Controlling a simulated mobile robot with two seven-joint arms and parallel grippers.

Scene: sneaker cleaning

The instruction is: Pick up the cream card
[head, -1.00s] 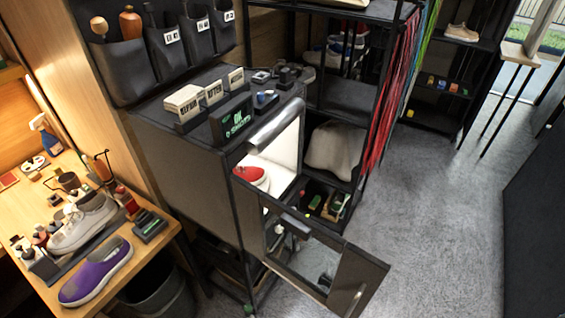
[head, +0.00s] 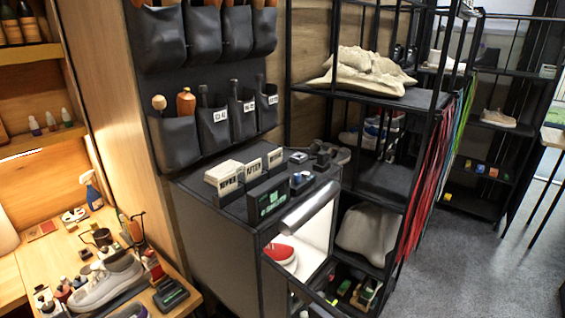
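Cream cards with dark lettering stand upright in dark holders on top of the black cabinet. The left one (head: 224,174) looks like a thicker stack. A middle card (head: 253,170) and a right card (head: 273,158) stand beside it. The lettering is too small to read surely, and I cannot tell which one is the task's card. Neither of my grippers is in view.
A black display with green text (head: 266,199) stands in front of the cards. Small items lie to their right on the cabinet top (head: 203,200). A red shoe (head: 281,254) sits in the lit opening below. Black pouches (head: 177,142) hang behind.

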